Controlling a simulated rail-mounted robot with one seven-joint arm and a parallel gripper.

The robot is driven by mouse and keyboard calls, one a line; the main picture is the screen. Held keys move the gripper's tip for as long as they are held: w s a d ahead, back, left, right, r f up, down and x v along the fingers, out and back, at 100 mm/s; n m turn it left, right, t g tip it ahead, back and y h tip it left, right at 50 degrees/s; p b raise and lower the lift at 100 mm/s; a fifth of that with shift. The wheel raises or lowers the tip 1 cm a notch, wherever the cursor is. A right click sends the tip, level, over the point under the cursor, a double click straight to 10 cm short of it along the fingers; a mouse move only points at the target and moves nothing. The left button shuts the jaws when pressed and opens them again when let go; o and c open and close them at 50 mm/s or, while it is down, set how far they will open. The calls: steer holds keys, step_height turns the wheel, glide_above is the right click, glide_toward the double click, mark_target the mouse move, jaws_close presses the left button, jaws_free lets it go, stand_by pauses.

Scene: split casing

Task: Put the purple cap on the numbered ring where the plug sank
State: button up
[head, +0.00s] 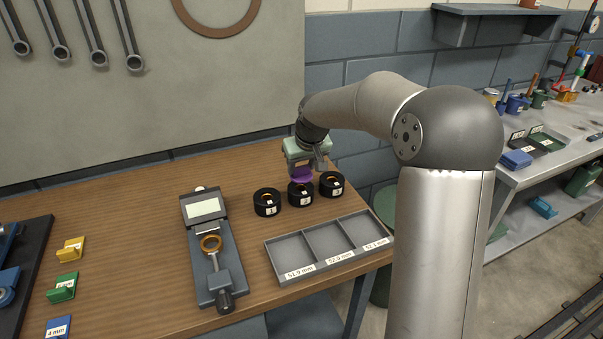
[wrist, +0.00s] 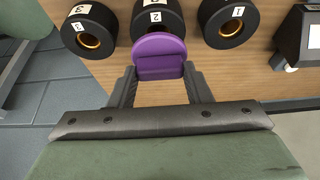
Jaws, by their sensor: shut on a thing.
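My gripper (wrist: 160,90) is shut on the purple cap (wrist: 160,55), which also shows in the head view (head: 302,175). The cap is right by the black ring numbered 2 (wrist: 158,20), the middle one of three, also in the head view (head: 300,196). The cap overlaps that ring in both views; I cannot tell whether it touches it. The ring numbered 1 (wrist: 228,22) and the ring numbered 3 (wrist: 89,28) stand on either side, orange inside. No plug shows sunk in any ring.
A grey three-part tray (head: 292,277) with size labels stands in front of the rings, its compartments empty. Yellow (head: 71,249), green (head: 63,287) and blue (head: 58,328) blocks lie farther left.

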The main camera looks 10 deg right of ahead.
mark_target(303, 171)
steer(key=shift+w+f, duration=0.2)
steer(key=shift+f, duration=0.05)
steer(key=shift+w+f, duration=0.1)
steer(key=shift+f, duration=1.5)
steer(key=shift+f, duration=0.2)
steer(key=o, duration=1)
steer(key=shift+c, duration=0.2)
steer(key=shift+r, duration=0.1)
